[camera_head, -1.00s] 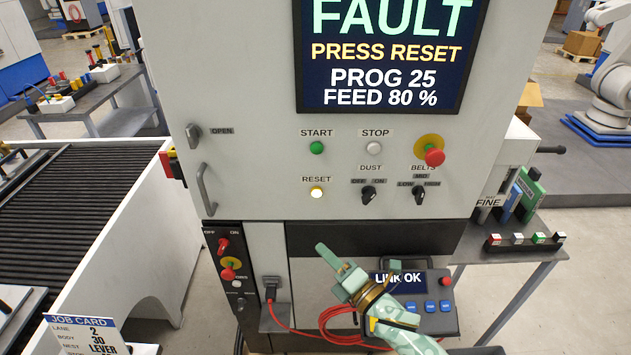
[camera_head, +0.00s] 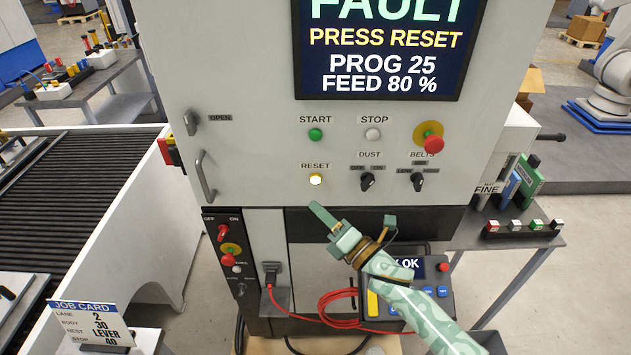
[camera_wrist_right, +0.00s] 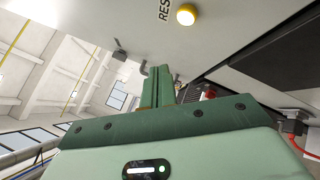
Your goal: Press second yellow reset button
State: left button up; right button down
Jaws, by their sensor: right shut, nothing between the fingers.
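The yellow RESET button (camera_head: 315,180) glows on the white machine panel (camera_head: 260,120), under the green START button (camera_head: 316,134). The screen (camera_head: 385,50) above reads FAULT, PRESS RESET. My right gripper (camera_head: 316,208) is shut and empty, its fingertips pointing up and left, just below the RESET button in the head view and apart from it as far as I can tell. In the right wrist view the shut fingers (camera_wrist_right: 158,75) stand upright and the lit yellow button (camera_wrist_right: 186,15) is above and to the right of them. My left gripper is not in view.
A white STOP button (camera_head: 373,134), a red emergency stop (camera_head: 433,144) and two black knobs (camera_head: 368,181) sit near the RESET button. A pendant (camera_head: 430,295) with a red cable (camera_head: 335,305) hangs below. A roller conveyor (camera_head: 70,210) is at left.

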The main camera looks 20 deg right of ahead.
aim_at(316, 179)
jog(key=shift+w+d+b, duration=0.25)
jog(key=shift+w+b, duration=0.05)
jog(key=shift+w, duration=0.6)
jog(key=shift+w+d+b, duration=0.3)
jog(key=shift+w+b, duration=0.05)
jog(key=shift+w, duration=0.6)
jog(key=shift+w+d+b, duration=0.25)
jog(key=shift+w+b, duration=0.05)
jog(key=shift+w, duration=0.6)
jog(key=shift+w, duration=0.15)
jog(key=shift+w+d+b, duration=0.1)
jog(key=shift+w+b, duration=0.15)
jog(key=shift+b, duration=0.05)
jog(key=shift+w+d+b, duration=0.15)
jog(key=shift+w+b, duration=0.15)
jog(key=shift+w, duration=0.1)
dwell(0.4)
dwell(0.3)
jog(key=shift+s+a+p, duration=0.25)
jog(key=shift+s+p, duration=0.05)
jog(key=shift+s, duration=0.5)
